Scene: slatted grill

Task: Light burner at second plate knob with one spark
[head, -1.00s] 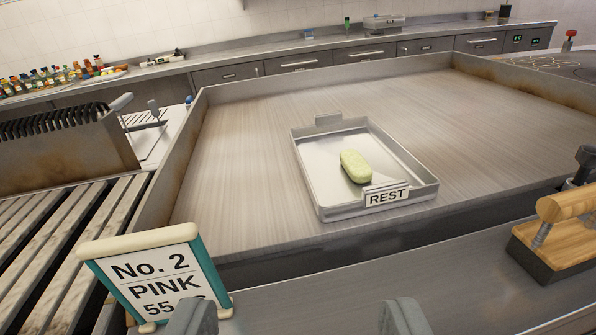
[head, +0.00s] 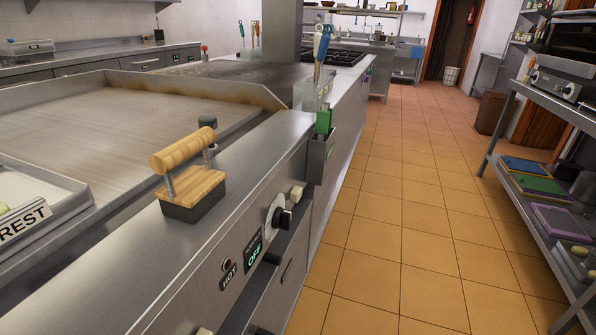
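A black knob on a pale round dial (head: 280,217) sits on the steel front panel of the griddle unit, in the middle of the head view. A cream button (head: 297,192) is just beyond it. I cannot tell which plate this knob serves. No flame shows. My gripper is not in view.
A wood-handled press (head: 190,187) stands on the front ledge. The REST tray (head: 60,217) is cut off at left. A green-handled item stands in a side holder (head: 320,158). The tiled aisle (head: 400,230) is clear; a shelf rack (head: 530,240) lines the right.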

